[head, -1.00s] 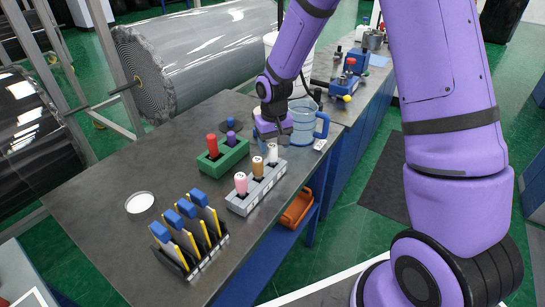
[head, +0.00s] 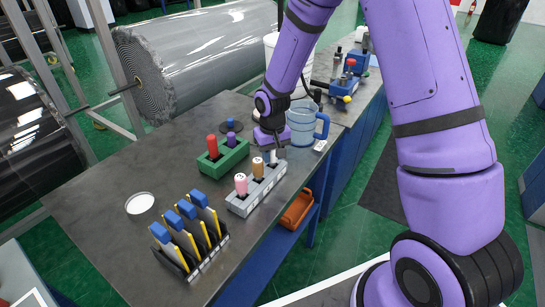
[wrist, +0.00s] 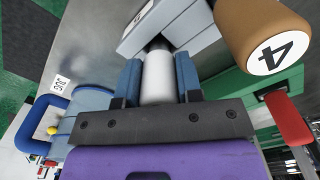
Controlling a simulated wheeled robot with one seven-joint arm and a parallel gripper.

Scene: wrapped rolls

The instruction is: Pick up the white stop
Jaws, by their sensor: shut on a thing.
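The white stop (head: 273,157) stands at the far end of the grey block (head: 258,190), largely covered by my gripper in the head view. In the wrist view the white stop (wrist: 158,78) is a white cylinder between the two blue fingers of my gripper (wrist: 158,82), which is shut on it. A dark stem (wrist: 158,43) shows between the white part and the grey block (wrist: 178,22). I cannot tell how deep the stem sits. A brown stop (head: 258,166), marked 4 in the wrist view (wrist: 240,22), and a pink stop (head: 240,183) stand in the same block.
A green block (head: 223,160) with a red stop (head: 212,146) and a purple stop (head: 231,138) is to the left. A blue jug (head: 302,122) stands close to my gripper. A rack of blue-topped pieces (head: 188,243) is at the front.

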